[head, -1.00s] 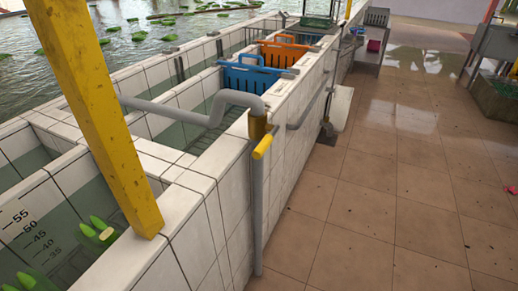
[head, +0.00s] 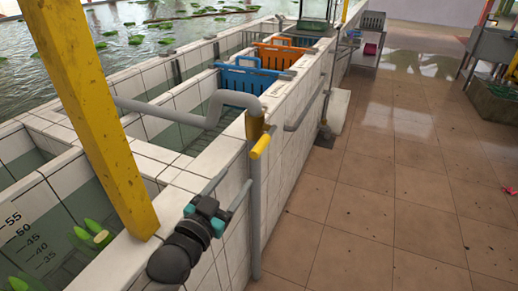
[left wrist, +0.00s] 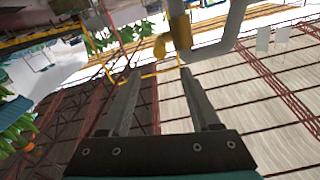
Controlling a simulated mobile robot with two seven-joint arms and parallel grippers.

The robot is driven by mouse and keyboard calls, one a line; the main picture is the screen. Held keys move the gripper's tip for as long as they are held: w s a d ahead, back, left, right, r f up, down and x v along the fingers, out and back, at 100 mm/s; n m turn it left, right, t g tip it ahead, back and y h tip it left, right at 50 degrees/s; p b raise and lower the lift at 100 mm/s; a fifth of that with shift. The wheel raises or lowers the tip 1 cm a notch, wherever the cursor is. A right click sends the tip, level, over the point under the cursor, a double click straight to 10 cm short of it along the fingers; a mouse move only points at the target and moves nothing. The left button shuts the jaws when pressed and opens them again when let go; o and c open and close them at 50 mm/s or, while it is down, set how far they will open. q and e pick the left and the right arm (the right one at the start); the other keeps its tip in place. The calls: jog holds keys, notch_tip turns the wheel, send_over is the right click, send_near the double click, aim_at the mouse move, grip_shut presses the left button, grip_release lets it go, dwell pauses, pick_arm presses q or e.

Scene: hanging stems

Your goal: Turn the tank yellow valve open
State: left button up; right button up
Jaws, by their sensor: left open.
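The yellow valve has a bright yellow handle (head: 261,146) and a darker yellow body (head: 255,124). It sits on a grey pipe (head: 256,215) at the outer side of the tiled tank wall. The handle slants across the pipe. My left gripper (head: 239,178) is open and empty, below and left of the handle, its fingers pointing up toward it, apart from it. In the left wrist view the valve handle (left wrist: 160,47) shows just beyond the open fingertips (left wrist: 158,73), with the valve body (left wrist: 180,28) to its right. My right gripper is not in view.
A yellow post (head: 95,110) stands on the wall at left. The bent grey pipe (head: 180,112) crosses the tank top. Blue (head: 250,85) and orange (head: 280,56) crates sit in the tanks behind. The tiled floor (head: 370,200) at right is clear.

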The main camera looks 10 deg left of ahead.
aim_at(259, 148)
pick_arm(q)
jog(key=b+x, duration=0.2)
jog(key=x, duration=1.2)
jog(key=shift+w+d+f+b, duration=0.1)
jog(key=shift+w+b, duration=0.1)
jog(key=shift+b, duration=0.2)
grip_shut()
dwell(0.9)
